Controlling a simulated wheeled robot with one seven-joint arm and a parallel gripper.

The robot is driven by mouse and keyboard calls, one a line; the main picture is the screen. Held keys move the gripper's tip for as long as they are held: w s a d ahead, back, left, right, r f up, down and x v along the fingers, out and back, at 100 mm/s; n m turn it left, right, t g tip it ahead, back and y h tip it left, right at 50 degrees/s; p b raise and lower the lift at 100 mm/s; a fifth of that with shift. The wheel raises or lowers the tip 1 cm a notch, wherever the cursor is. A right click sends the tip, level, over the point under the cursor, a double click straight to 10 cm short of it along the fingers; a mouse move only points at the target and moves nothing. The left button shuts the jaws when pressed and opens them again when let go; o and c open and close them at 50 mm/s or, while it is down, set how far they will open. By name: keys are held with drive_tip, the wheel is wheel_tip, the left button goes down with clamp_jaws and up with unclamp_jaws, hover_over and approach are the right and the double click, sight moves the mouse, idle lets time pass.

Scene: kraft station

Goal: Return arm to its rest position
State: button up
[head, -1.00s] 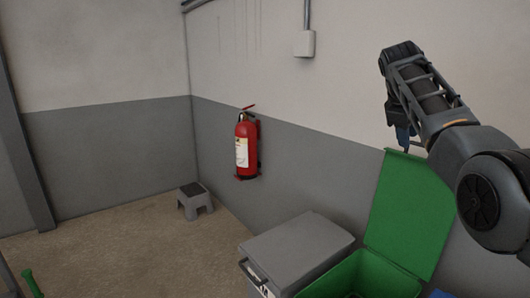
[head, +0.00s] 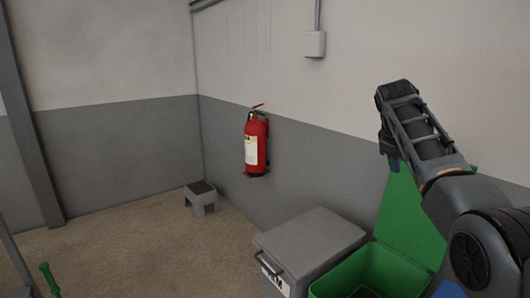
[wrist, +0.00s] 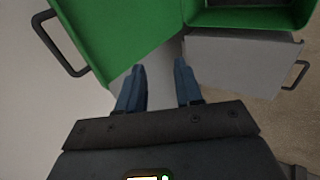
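My arm reaches in from the right edge of the head view, raised in front of the wall. My gripper (head: 392,160) hangs at the arm's far end, in front of the raised green lid, and shows only in part there. In the wrist view, my gripper's two blue fingers (wrist: 160,88) are apart with nothing between them. The gripper is open and empty. Below and beyond the fingers are the open green bin and the grey bin.
An open green bin (head: 330,287) with its green lid (head: 405,215) raised stands at the lower right. A closed grey bin (head: 310,245) stands beside it. A red fire extinguisher (head: 255,145) hangs on the wall. A small grey step stool (head: 201,198) stands on open floor.

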drive_tip(key=s+a+f+t+y, duration=0.1)
drive_tip(key=s+a+f, duration=0.15)
drive_tip(key=f, duration=0.65)
drive_tip(key=s+a+f+t, duration=0.15)
drive_tip(key=s+f, duration=0.25)
drive_tip(key=f, duration=0.4)
drive_tip(key=s+a+f+y, duration=0.1)
drive_tip(key=s+a+f, duration=0.15)
drive_tip(key=f, duration=0.65)
drive_tip(key=s+a+f+m+t+y, duration=0.1)
drive_tip(key=s+a+f, duration=0.1)
drive_tip(key=s+f, duration=0.6)
drive_tip(key=s+a+f+m+t, duration=0.1)
drive_tip(key=s+a+f+t, duration=0.15)
drive_tip(key=s, duration=0.85)
drive_tip(key=s+a+r+m+t+y, duration=0.1)
drive_tip(key=s+a+r, duration=0.1)
drive_tip(key=s, duration=1)
drive_tip(key=s+a+r+m+t, duration=0.1)
drive_tip(key=s, duration=1.1)
drive_tip(key=s+r+m+t, duration=0.2)
drive_tip(key=s+r+m, duration=0.1)
drive_tip(key=s+r, duration=1.3)
wheel_tip(320, 180, up, 3)
drive_tip(key=shift+a+r+y, duration=0.1)
drive_tip(key=shift+a+y, duration=0.2)
drive_tip(key=shift+y, duration=0.1)
